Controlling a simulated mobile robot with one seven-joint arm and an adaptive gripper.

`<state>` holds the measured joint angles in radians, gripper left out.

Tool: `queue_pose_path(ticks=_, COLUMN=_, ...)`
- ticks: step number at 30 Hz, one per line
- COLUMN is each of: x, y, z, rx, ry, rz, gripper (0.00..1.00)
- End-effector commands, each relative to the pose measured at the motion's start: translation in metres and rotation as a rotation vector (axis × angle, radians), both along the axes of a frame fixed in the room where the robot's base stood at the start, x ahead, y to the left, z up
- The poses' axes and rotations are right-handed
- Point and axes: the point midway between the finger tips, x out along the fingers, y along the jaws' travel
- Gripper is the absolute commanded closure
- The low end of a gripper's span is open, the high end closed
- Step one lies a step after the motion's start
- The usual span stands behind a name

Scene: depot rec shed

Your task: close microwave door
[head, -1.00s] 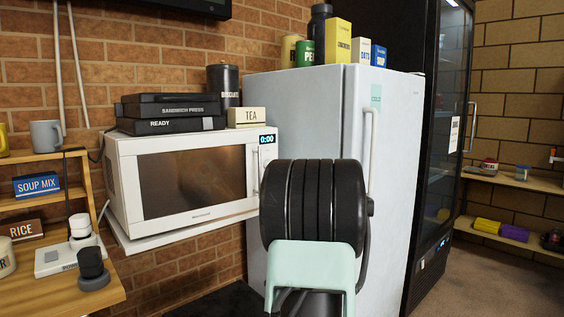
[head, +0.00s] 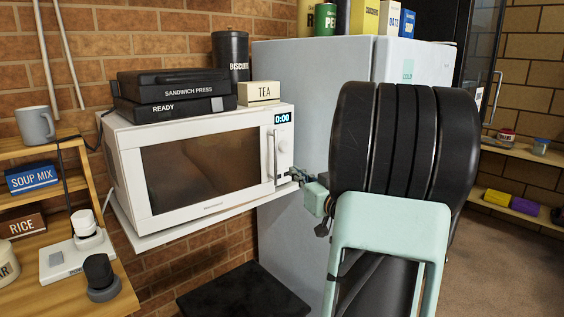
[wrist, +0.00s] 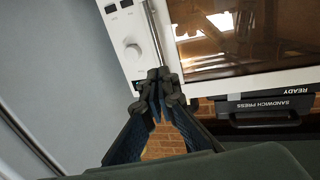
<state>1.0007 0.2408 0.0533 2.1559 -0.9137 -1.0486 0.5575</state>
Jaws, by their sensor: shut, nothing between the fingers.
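The white microwave (head: 122,170) sits on a wall shelf at left centre in the head view. Its door (head: 200,165), with a dark window and a vertical handle (head: 275,155) on the right, looks flush with the body.
The fridge (head: 300,110) stands close on the right of the microwave. A sandwich press (head: 175,85) and a tea box (head: 258,92) rest on top.

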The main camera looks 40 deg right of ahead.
Motion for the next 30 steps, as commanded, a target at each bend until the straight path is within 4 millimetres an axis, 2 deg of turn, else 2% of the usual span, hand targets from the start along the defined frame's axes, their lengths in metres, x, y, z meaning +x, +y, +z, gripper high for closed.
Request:
queue_pose_path(ticks=1, x=0.013, y=-0.001, z=-0.002, rx=0.001, ry=-0.001, rz=0.005, gripper=1.00)
queue_pose_path(ticks=6, x=0.049, y=-0.009, z=-0.002, rx=0.001, ry=0.000, rz=0.003, gripper=1.00)
queue_pose_path(ticks=13, x=0.086, y=-0.016, z=-0.001, rx=0.001, ry=0.000, rz=0.001, gripper=1.00)
queue_pose_path(ticks=19, x=0.100, y=-0.019, z=0.000, rx=0.001, ry=0.000, rz=0.001, gripper=1.00)
queue_pose_path(ticks=30, x=0.101, y=-0.019, z=0.000, rx=0.000, ry=0.001, rz=0.000, gripper=1.00)
